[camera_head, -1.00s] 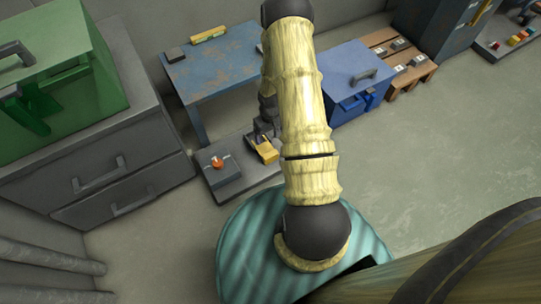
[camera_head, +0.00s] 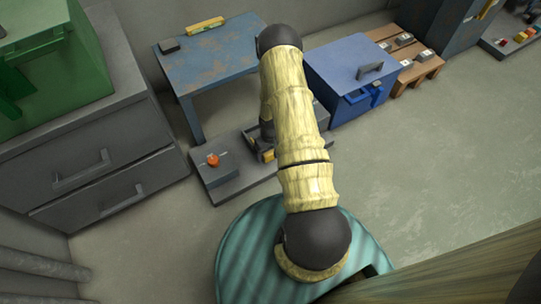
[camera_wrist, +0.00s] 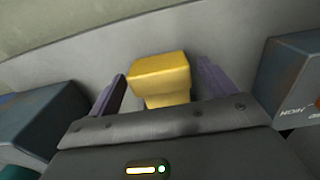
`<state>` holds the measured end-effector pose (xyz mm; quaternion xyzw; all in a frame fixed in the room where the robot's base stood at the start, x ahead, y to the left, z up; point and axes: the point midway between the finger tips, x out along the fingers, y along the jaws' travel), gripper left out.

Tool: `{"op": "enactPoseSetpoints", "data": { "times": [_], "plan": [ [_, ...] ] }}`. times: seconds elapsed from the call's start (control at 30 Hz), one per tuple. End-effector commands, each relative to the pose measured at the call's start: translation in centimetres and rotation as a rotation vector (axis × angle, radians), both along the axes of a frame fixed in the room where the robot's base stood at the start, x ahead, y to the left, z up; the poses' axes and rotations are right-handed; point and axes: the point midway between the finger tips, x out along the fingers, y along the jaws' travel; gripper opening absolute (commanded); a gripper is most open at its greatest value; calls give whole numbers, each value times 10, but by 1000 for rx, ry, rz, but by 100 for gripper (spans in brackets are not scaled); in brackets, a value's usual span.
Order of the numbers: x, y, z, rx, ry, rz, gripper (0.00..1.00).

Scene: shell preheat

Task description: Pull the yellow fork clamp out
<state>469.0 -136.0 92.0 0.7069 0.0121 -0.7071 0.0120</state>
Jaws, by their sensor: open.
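The yellow fork clamp (camera_wrist: 160,78) is a blocky yellow piece in the middle of the wrist view. My gripper (camera_wrist: 161,71) is open, with one dark finger on each side of the clamp. A gap shows between the clamp and each finger, and nothing is gripped. The clamp's lower part is hidden behind the gripper body. In the head view, a small yellow part of the clamp (camera_head: 267,155) shows on the low grey base, beside my arm; my arm hides most of the area around it.
A grey block with an orange knob (camera_head: 213,160) stands left of the clamp. In the wrist view, a lettered block (camera_wrist: 288,80) is at right and a blue-grey block (camera_wrist: 42,125) at left. A blue table (camera_head: 215,70) and blue box (camera_head: 350,65) stand behind. Open floor (camera_head: 450,140) lies right.

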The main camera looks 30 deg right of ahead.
Motion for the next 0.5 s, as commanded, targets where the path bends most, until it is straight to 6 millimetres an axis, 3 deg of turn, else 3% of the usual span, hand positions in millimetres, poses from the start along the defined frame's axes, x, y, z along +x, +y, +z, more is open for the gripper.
{"op": "enactPoseSetpoints", "data": {
  "times": [0.37, 0.5],
  "plan": [
    [0, 0, -6, 0, 0, 0, 84],
    [0, 0, -6, 0, 0, 0, 56]
  ]
}}
